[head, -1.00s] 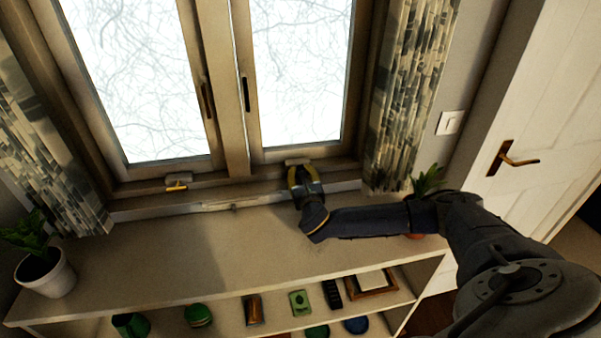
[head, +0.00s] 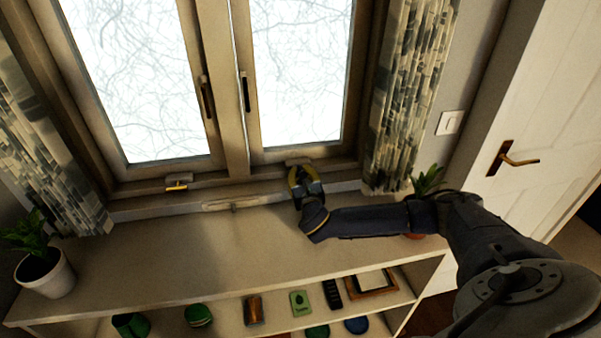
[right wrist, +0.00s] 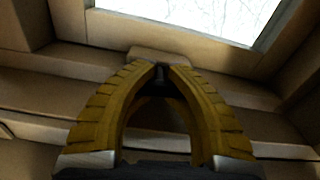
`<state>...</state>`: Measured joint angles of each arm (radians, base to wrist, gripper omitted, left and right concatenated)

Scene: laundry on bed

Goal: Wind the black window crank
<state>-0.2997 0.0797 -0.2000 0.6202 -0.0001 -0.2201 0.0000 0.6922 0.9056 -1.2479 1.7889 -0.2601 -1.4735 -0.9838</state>
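The black window crank (right wrist: 159,76) shows only as a small dark piece between my right fingertips in the right wrist view. The rest of it is hidden by the gripper. Its pale mount (right wrist: 160,56) sits on the sill of the right window pane, and the mount also shows in the head view (head: 297,162). My right gripper (head: 298,172), with yellow ridged fingers, is at this mount. In the right wrist view its fingertips (right wrist: 163,69) have come together on the crank. My left gripper is not in view.
A second crank, yellow (head: 178,186), sits under the left pane. A low shelf (head: 240,245) runs below the window, its top mostly clear. Potted plants (head: 48,272) (head: 428,180) stand at both ends. Curtains (head: 412,95) hang at the sides; a door (head: 540,130) is at right.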

